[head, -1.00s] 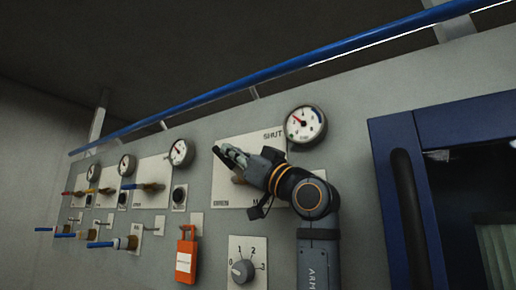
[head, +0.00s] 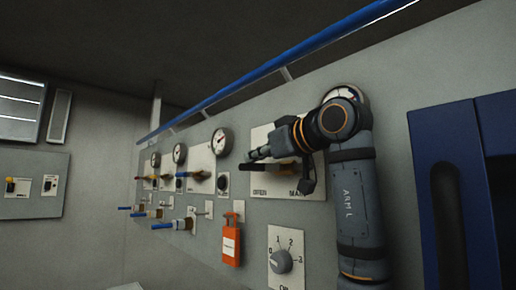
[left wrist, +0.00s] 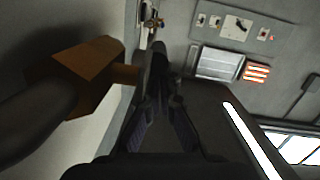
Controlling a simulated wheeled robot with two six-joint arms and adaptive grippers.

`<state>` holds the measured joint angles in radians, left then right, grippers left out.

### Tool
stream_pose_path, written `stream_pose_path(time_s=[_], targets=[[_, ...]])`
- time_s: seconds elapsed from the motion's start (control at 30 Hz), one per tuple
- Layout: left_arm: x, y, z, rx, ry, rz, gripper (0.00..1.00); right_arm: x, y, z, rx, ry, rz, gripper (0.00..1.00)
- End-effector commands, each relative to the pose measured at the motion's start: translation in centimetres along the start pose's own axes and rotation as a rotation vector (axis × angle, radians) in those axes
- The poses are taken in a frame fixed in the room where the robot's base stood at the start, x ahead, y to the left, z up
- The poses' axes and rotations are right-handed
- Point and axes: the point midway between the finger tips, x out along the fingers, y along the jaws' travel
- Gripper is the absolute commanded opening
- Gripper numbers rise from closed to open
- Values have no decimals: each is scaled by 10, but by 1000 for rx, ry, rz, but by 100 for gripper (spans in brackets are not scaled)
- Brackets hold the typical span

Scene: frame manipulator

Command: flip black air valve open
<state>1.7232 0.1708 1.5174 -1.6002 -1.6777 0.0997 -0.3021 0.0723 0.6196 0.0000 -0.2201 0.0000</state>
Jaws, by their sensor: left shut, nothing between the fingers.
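The black air valve has a black handle (head: 262,167) and a brass-coloured body on a pale plate (head: 275,188). The handle sticks out to the left in the head view, above the word OPEN. My left gripper (head: 253,154) is shut and empty, just above the handle in the picture; I cannot tell whether they touch. In the left wrist view the brass body (left wrist: 85,72) and the thick dark handle (left wrist: 28,117) are left of my shut fingers (left wrist: 160,52). My arm hides the plate's upper right. My right gripper is not in view.
More gauges (head: 221,141) and blue-handled valves (head: 164,226) are on the panel to the left. An orange lockout tag (head: 231,244) and a rotary dial (head: 281,261) are below. A blue frame (head: 445,190) is at right. A blue pipe (head: 270,65) runs above.

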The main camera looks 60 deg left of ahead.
Motion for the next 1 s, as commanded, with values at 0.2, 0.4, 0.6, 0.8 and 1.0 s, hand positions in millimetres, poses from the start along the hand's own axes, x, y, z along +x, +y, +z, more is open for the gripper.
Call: stream_pose_path(time_s=[0.2, 0.4, 0.6, 0.8, 1.0], targets=[[1, 0, 1, -1, -21, -4, 0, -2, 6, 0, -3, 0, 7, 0], [1, 0, 1, -2, -21, -4, 0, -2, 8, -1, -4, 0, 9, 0], [1, 0, 0, -2, -21, -4, 0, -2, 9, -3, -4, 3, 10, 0], [-2, 4, -24, -2, -21, -2, 0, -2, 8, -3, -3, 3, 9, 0], [-8, 12, -65, -1, -22, -3, 0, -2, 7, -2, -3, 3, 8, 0]])
